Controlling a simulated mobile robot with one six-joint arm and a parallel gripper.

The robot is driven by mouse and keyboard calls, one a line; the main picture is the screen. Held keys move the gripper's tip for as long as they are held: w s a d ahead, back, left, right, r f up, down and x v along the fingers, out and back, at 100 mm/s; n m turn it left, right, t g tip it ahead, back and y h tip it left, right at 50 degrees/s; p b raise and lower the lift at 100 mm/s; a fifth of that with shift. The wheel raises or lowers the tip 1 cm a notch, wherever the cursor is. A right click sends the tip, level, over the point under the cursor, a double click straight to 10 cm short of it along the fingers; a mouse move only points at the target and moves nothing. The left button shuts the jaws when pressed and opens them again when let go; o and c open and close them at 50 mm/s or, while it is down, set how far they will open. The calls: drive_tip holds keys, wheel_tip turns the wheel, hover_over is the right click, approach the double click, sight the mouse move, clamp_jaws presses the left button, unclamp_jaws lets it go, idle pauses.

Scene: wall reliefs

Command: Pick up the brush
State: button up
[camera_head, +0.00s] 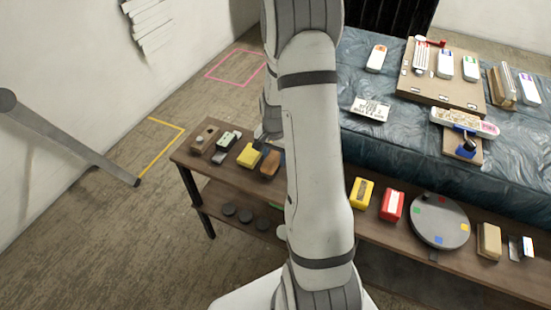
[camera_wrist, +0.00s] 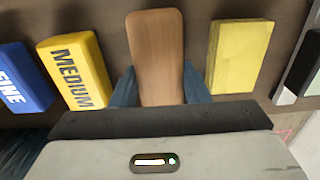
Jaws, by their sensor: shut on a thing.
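The brush, seen as a wooden block with a rounded end, sits between my gripper's two dark blue fingers in the wrist view (camera_wrist: 156,45). My gripper (camera_wrist: 160,85) is shut on its sides. In the head view the brown brush (camera_head: 270,164) shows at the left part of the low wooden shelf (camera_head: 222,165), partly beside my arm. Its bristles are hidden. I cannot tell whether it touches the shelf top or is slightly raised.
A plain yellow block (camera_wrist: 238,55) lies close on one side of the brush, and a yellow MEDIUM block (camera_wrist: 75,70) and blue FINE block (camera_wrist: 20,78) on the other. A red block (camera_head: 392,204) and round turntable (camera_head: 439,220) stand farther right. A covered table (camera_head: 395,150) is behind.

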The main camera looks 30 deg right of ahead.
sight(275, 156)
wheel_tip(275, 156, up, 10)
drive_tip(key=shift+r+p, duration=0.1)
drive_tip(key=shift+p, duration=0.35)
